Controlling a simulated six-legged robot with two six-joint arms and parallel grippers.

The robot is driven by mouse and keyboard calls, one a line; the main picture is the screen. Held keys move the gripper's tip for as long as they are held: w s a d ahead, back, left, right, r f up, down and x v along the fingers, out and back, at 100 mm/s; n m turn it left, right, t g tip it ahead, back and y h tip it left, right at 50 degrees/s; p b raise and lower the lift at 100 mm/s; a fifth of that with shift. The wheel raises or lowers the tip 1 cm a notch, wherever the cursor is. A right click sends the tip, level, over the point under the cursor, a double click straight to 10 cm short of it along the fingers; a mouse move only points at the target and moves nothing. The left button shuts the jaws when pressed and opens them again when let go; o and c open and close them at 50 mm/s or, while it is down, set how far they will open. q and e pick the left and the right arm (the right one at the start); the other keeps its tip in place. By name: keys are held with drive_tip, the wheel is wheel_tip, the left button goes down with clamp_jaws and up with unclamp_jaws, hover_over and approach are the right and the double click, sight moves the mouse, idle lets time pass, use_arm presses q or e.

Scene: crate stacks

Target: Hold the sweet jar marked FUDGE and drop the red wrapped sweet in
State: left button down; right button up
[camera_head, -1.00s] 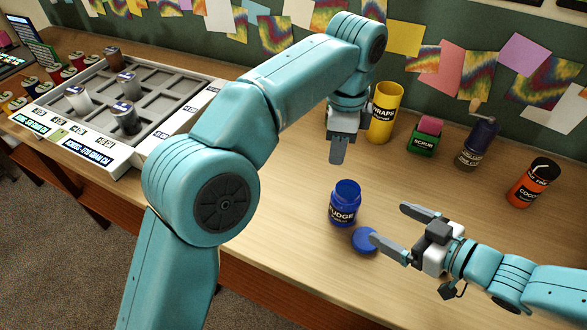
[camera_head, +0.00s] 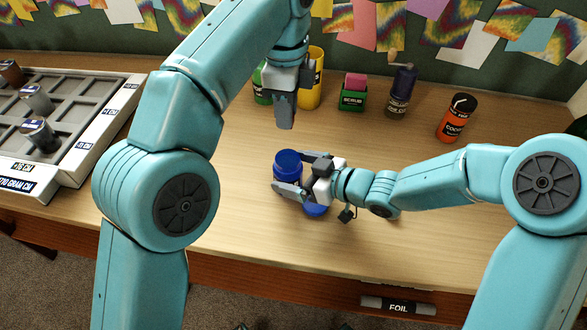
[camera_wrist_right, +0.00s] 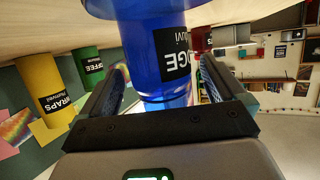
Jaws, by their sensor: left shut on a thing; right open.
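The blue FUDGE jar (camera_head: 287,160) stands upright on the table, its label turned out of sight in the head view. In the right wrist view the jar (camera_wrist_right: 155,45) appears upside down with part of its label showing. My right gripper (camera_head: 292,173) is open, with one finger on each side of the jar. A round blue lid (camera_head: 316,211) lies on the table, partly under the right gripper. My left gripper (camera_head: 285,110) is shut, pointing down above and behind the jar. What it holds is hidden, and I see no red wrapped sweet.
Behind stand a yellow WRAPS can (camera_head: 314,75), a green can (camera_head: 262,85), a green SCRUB box (camera_head: 353,95), a dark bottle (camera_head: 400,92) and an orange COCOA bottle (camera_head: 457,118). A compartment tray (camera_head: 95,130) is at left.

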sight(287, 151)
drive_tip(key=shift+w+a+f, duration=0.1)
drive_tip(key=shift+w+a, duration=0.1)
drive_tip(key=shift+a, duration=0.1)
drive_tip(key=c, duration=1.2)
use_arm(q)
drive_tip(key=shift+f, duration=0.1)
wheel_tip(287, 151, down, 11)
idle(0.9)
